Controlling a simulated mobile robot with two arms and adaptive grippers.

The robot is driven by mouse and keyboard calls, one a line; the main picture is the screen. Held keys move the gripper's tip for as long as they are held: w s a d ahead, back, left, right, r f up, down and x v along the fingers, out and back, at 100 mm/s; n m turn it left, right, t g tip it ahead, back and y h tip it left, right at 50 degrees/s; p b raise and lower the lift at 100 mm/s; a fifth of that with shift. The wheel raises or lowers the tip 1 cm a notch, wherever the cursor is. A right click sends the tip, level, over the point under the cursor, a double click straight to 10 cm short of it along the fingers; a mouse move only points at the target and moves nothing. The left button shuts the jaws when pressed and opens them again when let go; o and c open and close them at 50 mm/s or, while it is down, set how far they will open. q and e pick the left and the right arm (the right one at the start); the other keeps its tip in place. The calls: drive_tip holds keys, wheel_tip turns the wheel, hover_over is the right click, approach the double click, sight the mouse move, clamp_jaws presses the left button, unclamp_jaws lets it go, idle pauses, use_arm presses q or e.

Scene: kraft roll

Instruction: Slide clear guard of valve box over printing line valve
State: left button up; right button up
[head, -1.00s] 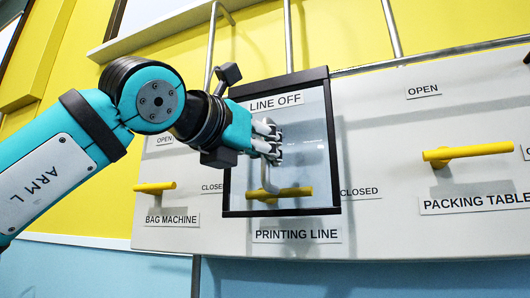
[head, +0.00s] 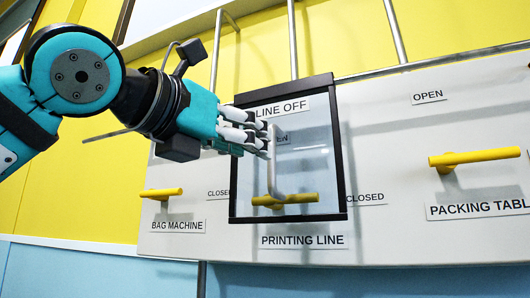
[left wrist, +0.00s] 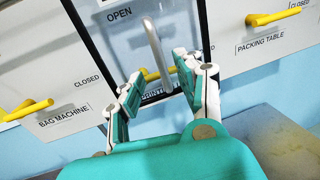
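The clear guard (head: 315,165), a dark-framed see-through pane with a "LINE OFF" label, stands in front of the printing line valve. The valve's yellow lever (head: 300,198) shows through the pane, lying level above the "PRINTING LINE" label. A grey bar handle (head: 273,175) is on the guard's left part; it also shows in the left wrist view (left wrist: 155,50). My left gripper (head: 266,140) is at the handle's upper end. In the left wrist view its fingers (left wrist: 160,85) are spread, with the handle seen between them and not pinched. My right gripper is out of view.
The yellow bag machine lever (head: 162,193) is left of the guard and the yellow packing table lever (head: 475,156) is right of it, both level. Grey pipes run up the yellow wall above the panel (head: 395,120).

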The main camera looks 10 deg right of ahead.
use_arm(q)
drive_tip(key=v, duration=0.5)
drive_tip(key=shift+s, duration=0.1)
idle(0.3)
